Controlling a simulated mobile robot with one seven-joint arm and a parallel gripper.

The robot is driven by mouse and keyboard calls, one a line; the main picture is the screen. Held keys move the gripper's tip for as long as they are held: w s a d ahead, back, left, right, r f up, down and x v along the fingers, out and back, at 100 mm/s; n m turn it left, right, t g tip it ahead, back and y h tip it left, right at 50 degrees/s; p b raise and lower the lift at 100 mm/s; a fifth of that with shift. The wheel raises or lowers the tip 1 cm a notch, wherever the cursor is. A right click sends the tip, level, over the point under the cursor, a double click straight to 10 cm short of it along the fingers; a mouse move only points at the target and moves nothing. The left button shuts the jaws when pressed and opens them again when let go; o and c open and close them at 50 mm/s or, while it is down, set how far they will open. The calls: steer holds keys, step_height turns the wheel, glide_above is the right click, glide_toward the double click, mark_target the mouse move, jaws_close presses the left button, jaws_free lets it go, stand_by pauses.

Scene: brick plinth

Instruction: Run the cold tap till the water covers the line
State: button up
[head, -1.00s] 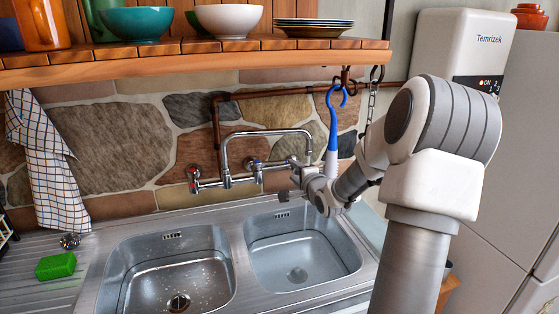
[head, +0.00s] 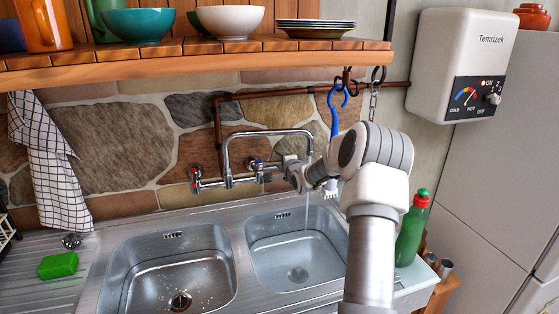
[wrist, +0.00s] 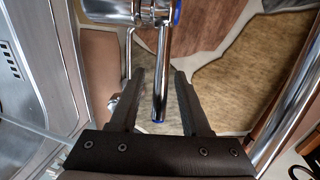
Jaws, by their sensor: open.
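The chrome mixer tap (head: 228,160) is on the stone wall above the sink, with a red-marked handle (head: 195,181) at left and a blue-marked cold handle (head: 255,165) at right. A thin stream of water (head: 307,208) falls from the spout into the right basin (head: 262,262). I cannot make out a line or the water level there. My gripper (head: 270,172) is at the cold handle. In the wrist view my gripper (wrist: 159,76) is open, its fingers either side of a blue-tipped chrome lever (wrist: 162,90), with gaps visible.
The left basin (head: 145,240) looks empty apart from droplets. A green sponge (head: 58,265) lies on the drainer. A green bottle (head: 411,232) stands right of the sink. A blue-handled brush (head: 334,118) hangs behind my arm. A wooden shelf (head: 200,62) with bowls hangs above.

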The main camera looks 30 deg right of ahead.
steer(key=shift+w+f, duration=0.1)
steer(key=shift+w, duration=0.05)
jaws_close()
stand_by(1.4)
